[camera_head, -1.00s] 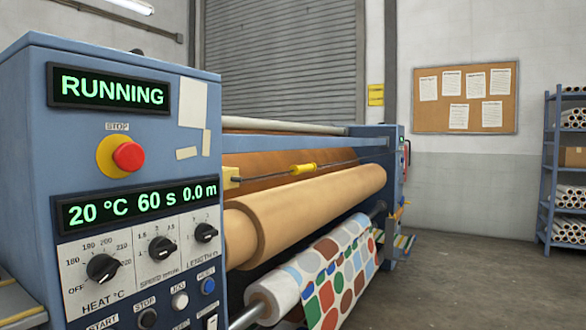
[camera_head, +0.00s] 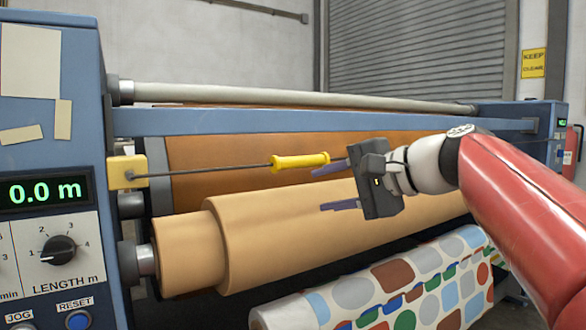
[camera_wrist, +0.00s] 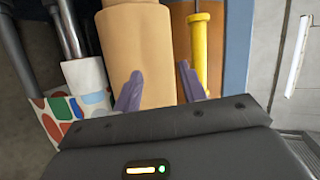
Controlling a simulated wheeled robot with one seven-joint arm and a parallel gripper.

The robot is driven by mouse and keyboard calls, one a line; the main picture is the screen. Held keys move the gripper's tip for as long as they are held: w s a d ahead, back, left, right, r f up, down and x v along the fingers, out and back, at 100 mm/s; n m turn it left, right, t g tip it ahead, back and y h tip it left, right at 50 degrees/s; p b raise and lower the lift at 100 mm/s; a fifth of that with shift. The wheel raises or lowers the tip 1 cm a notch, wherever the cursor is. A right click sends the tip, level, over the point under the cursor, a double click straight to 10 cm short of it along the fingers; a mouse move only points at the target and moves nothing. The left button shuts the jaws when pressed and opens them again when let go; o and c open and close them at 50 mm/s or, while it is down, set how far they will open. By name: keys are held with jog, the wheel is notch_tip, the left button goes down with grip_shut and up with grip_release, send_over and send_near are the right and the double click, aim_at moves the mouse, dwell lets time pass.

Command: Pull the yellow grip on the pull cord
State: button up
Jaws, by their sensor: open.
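The yellow grip (camera_head: 300,161) sits on a thin dark pull cord (camera_head: 210,172), which runs from a yellow block (camera_head: 127,172) at the left across the front of the press. My gripper (camera_head: 318,190) is open and empty, just right of and slightly below the grip in the head view. Its upper finger is close to the grip's right end; I cannot tell whether they touch. In the wrist view my gripper's fingers (camera_wrist: 160,72) show a tan roll beyond the gap, and the grip (camera_wrist: 199,50) lies outside the right finger, which partly covers it.
The tan roll (camera_head: 320,225) lies just below the cord, close to my lower finger. A blue crossbar (camera_head: 320,121) runs above the cord. The patterned fabric roll (camera_head: 390,290) is lower front. The control panel (camera_head: 50,130) stands at the left.

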aim_at(291, 163)
jog(key=shift+y, duration=0.9)
jog(key=r, duration=0.1)
jog(key=w+r, duration=0.1)
jog(key=r, duration=0.1)
jog(key=w+r, duration=0.1)
jog(key=shift+a+r, duration=0.2)
jog(key=shift+a, duration=0.2)
jog(key=x, duration=0.7)
jog(key=shift+w+a+p, duration=0.1)
jog(key=shift+a+p, duration=0.05)
jog(key=shift+p, duration=0.2)
